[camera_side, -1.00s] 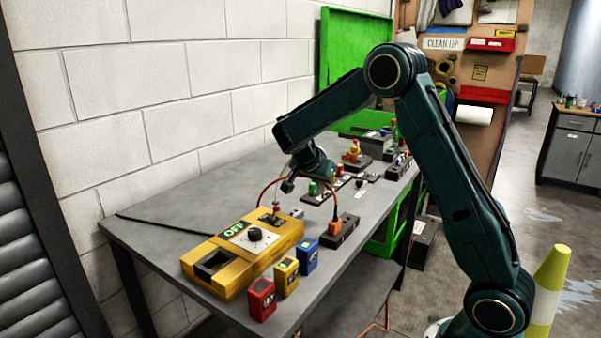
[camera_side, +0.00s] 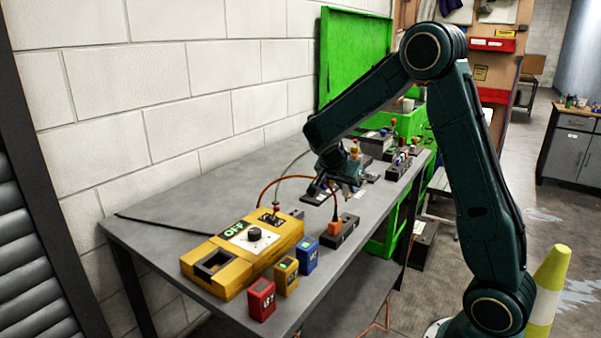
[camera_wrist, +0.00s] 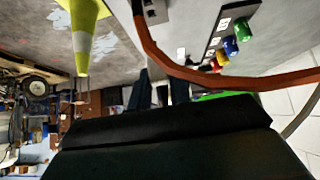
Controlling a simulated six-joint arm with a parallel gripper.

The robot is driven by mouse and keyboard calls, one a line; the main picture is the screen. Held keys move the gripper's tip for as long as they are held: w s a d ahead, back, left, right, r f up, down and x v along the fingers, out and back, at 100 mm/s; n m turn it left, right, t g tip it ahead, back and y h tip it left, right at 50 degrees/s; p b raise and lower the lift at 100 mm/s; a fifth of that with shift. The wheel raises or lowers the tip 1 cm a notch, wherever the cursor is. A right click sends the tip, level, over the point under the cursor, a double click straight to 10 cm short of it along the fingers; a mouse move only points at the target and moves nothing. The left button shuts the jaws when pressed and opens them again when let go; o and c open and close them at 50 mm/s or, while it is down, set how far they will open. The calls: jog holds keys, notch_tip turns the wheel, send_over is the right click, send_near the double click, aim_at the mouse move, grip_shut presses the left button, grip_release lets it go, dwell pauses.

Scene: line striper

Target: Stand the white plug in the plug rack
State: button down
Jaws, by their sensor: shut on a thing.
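My gripper (camera_side: 345,188) is above the right half of the grey table, behind the orange plug (camera_side: 335,226). It is shut on what seems to be the white plug, mostly hidden by the fingers. A pale cable (camera_side: 291,165) arcs from the yellow box to the gripper. In the wrist view my gripper's two dark fingers (camera_wrist: 162,92) flank a small pale piece. A dark block (camera_side: 345,235) holds the orange plug upright; I cannot tell whether it is the plug rack.
The yellow box (camera_side: 247,250) marked OFF stands at the left, with red (camera_side: 262,300), yellow (camera_side: 286,276) and blue (camera_side: 305,254) blocks before it. An orange cable (camera_wrist: 190,74) crosses close to the fingers. A strip with coloured knobs (camera_wrist: 228,38) lies nearby.

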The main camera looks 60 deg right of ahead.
aim_at(346, 201)
jog(key=shift+f, duration=2.55)
jog(key=shift+s+a+f, duration=0.1)
jog(key=shift+f, duration=0.55)
dwell(0.5)
jog(key=shift+r, duration=0.45)
dwell(0.7)
jog(key=shift+f, duration=0.45)
dwell(1.6)
jog(key=shift+r, duration=0.45)
dwell(0.6)
